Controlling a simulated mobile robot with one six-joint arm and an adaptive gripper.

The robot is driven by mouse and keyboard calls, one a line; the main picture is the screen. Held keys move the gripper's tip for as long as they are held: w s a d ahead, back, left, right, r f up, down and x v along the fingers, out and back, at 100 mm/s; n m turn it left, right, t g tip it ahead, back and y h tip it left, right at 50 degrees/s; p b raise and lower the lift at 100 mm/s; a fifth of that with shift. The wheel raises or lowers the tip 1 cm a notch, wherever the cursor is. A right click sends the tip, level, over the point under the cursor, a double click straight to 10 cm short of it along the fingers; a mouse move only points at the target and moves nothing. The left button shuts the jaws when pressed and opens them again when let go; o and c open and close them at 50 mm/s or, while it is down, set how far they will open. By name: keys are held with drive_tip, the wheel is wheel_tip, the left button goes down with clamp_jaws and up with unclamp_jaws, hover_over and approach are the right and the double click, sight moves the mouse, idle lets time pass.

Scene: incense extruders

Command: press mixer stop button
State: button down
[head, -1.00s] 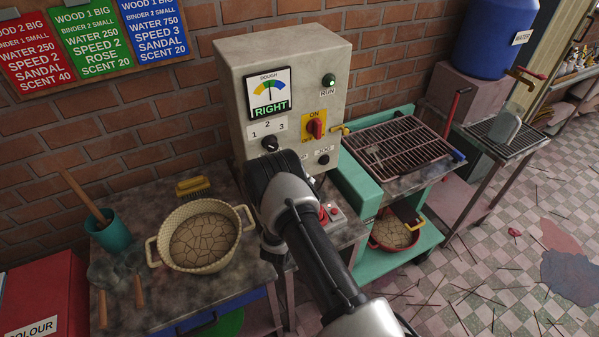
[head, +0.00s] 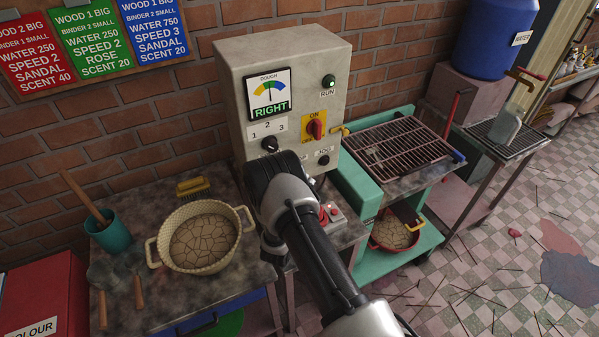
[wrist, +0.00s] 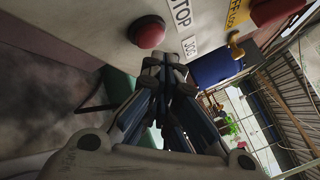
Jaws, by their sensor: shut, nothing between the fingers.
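The mixer's grey control box (head: 231,75) stands against the brick wall in the head view. The red stop button (wrist: 147,31) shows in the wrist view, beside the STOP label (wrist: 182,12). My gripper (wrist: 160,63) is shut and empty. Its tips are below and slightly right of the button in the wrist view, apart from it in the picture. The distance to the panel is hard to judge. In the head view my arm hides the stop button and the fingertips.
The box also carries a green RUN lamp (head: 329,81), a red ON switch (head: 316,129), a black speed knob (head: 270,144) and a JOG button (head: 323,160). A cream basin (head: 199,263) stands on the left table. A green cart (head: 360,196) stands at the right.

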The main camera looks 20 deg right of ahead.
drive_tip(key=shift+w, duration=0.15)
drive_tip(key=shift+w+b, duration=0.3)
drive_tip(key=shift+b, duration=0.1)
drive_tip(key=shift+w+b, duration=0.4)
drive_tip(key=shift+w, duration=0.1)
idle(0.6)
idle(0.4)
drive_tip(key=shift+s+p, duration=0.3)
drive_tip(key=shift+s, duration=0.65)
drive_tip(key=shift+s+d+p, duration=0.1)
drive_tip(key=shift+s+p, duration=0.65)
drive_tip(key=shift+s, duration=1.75)
